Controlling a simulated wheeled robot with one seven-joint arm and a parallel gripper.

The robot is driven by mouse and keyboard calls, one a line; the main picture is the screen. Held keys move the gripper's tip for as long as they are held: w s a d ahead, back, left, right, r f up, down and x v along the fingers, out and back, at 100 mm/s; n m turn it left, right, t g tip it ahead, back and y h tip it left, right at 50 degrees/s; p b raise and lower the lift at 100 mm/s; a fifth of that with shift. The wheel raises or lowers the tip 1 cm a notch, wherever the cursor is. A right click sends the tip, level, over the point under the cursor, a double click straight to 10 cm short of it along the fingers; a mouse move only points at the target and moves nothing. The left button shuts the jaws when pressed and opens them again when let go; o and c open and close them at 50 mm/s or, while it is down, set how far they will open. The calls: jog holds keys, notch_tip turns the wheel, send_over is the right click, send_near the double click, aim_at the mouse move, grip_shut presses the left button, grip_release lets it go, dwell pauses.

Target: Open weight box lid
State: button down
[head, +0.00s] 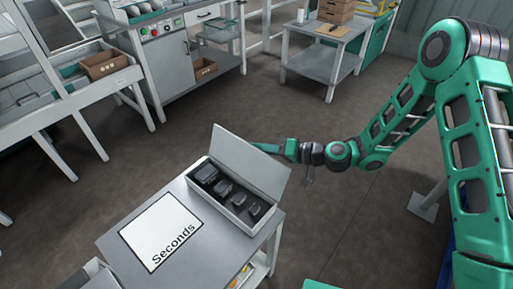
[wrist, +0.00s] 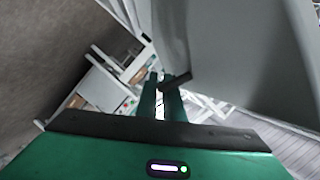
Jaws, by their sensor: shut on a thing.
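The weight box (head: 219,206) stands on the grey table with its lid (head: 250,162) tilted up, so the box is open. Several dark weights (head: 224,187) sit in its dark interior. In the wrist view, the grey lid (wrist: 235,50) fills the upper right.
A white card reading "Seconds" (head: 162,232) lies on the table (head: 115,243) left of the box. The floor between is clear.

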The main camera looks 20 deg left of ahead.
jog(key=shift+d+f, duration=0.1)
jog(key=shift+f, duration=0.05)
jog(key=shift+s+a+r+n+t+h, duration=0.2)
jog(key=shift+s+r+n, duration=0.15)
jog(key=shift+s+n, duration=0.1)
jog(key=shift+s+a+r+n+t+h, duration=0.15)
jog(key=shift+s+r+n+t+h, duration=0.05)
jog(key=shift+s+r+n, duration=0.2)
jog(key=c, duration=2.2)
grip_release()
jog(key=v, duration=1)
jog(key=shift+d+r, duration=0.1)
jog(key=shift+d, duration=0.25)
jog(key=shift+w, duration=0.1)
